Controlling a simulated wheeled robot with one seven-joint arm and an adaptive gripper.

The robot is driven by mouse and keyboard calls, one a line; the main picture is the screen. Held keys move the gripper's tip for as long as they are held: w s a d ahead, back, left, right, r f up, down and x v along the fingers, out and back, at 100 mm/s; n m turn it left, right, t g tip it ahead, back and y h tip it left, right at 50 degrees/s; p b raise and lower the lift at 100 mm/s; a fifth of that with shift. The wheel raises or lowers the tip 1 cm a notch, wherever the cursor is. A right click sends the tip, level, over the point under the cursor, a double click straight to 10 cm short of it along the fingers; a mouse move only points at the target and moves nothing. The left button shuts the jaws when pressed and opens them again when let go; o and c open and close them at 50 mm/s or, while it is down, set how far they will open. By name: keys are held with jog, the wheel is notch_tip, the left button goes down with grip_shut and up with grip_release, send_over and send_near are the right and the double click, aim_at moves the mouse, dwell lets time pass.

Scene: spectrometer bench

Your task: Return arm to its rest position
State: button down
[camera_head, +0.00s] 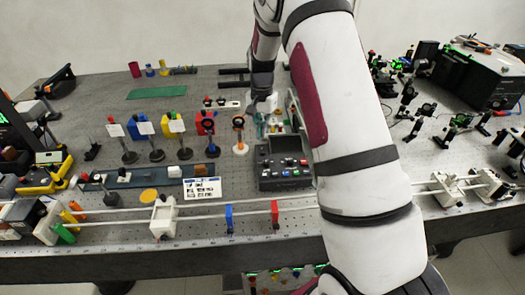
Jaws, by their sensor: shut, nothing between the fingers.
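My arm reaches from the bottom right of the head view up over the bench (110,240), with its white links covering part of the bench behind it. Its far end bends down past the top middle. My gripper (262,108) is small and partly hidden, low over the bench, just above a dark control box (284,168) in the picture. It is shut with nothing held. Small pale and teal items lie close around it, and I cannot tell whether it touches them.
A rail (190,210) with carriages crosses the front. Optics mounts and a black box (480,75) crowd the right. A green mat (157,93) lies at the back left.

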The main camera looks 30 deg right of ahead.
jog(key=shift+r, duration=0.65)
jog(key=shift+r, duration=0.1)
jog(key=s+a+r+n+t, duration=0.1)
jog(key=s+a+r+n, duration=0.2)
jog(key=r, duration=0.4)
jog(key=s+a+r+t, duration=0.1)
jog(key=s+a+r, duration=0.2)
jog(key=s+r, duration=0.25)
jog(key=s+a+r+n+t, duration=0.1)
jog(key=s+a+r+n, duration=0.15)
jog(key=r, duration=0.45)
jog(key=s+a+r+n+t, duration=0.1)
jog(key=s+a+r+n, duration=0.1)
jog(key=s, duration=0.8)
jog(key=s+a+r+n+t, duration=0.1)
jog(key=s+a+r+n, duration=0.2)
jog(key=s, duration=0.8)
jog(key=shift+a+t, duration=0.3)
jog(key=shift+a, duration=0.3)
jog(key=shift+s, duration=0.2)
